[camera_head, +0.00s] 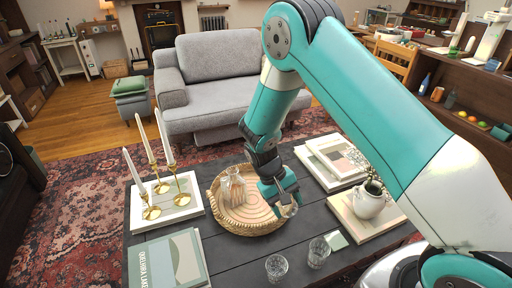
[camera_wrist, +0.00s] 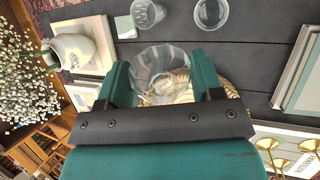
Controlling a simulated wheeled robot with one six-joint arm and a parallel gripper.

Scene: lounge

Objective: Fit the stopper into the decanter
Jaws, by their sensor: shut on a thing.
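The clear glass decanter (camera_head: 237,188) stands upright towards the left side of a round woven tray (camera_head: 250,229) on the dark coffee table. My gripper (camera_head: 282,203) is at the tray's right side, to the right of the decanter and apart from it. It is shut on the stopper (camera_head: 290,210), a clear faceted glass piece. In the wrist view the stopper (camera_wrist: 160,66) sits between the two green fingers of my gripper (camera_wrist: 163,82). Its lower part is hidden behind the gripper body. I cannot make out the decanter in the wrist view.
Two glass tumblers (camera_head: 277,267) (camera_head: 319,252) stand at the table's front. Brass candlesticks (camera_head: 150,209) with tall candles are left, above a book (camera_head: 168,262). A white vase (camera_head: 369,203) with flowers stands right. Flat books (camera_head: 331,161) lie behind it. Bare tabletop (camera_head: 232,262) shows in front of the tray.

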